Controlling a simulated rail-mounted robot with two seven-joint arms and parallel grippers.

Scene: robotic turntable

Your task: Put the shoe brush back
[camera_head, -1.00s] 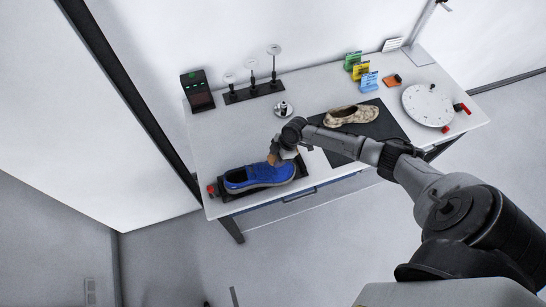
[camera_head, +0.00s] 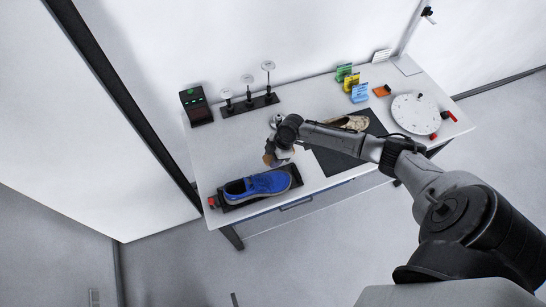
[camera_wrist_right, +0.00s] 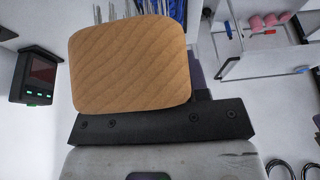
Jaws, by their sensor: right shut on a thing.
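My right gripper (camera_head: 276,155) is shut on the shoe brush (camera_head: 269,160), whose wooden back (camera_wrist_right: 132,65) fills much of the right wrist view, with bristles showing at its top edge. The brush is held in the air above and behind the blue shoe (camera_head: 258,186), apart from it. The blue shoe lies on a dark tray (camera_head: 227,207) at the table's front left. A beige patterned shoe (camera_head: 352,123) is on a dark mat (camera_head: 335,158), partly hidden by my right arm. My left gripper is not in view.
A black device (camera_head: 196,105) stands at the back left, beside a dark rack (camera_head: 249,105) with several upright round-topped stems. Coloured boxes (camera_head: 359,92), an orange block (camera_head: 381,91) and a white turntable (camera_head: 415,114) are at the right. The left middle of the white table (camera_head: 225,145) is clear.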

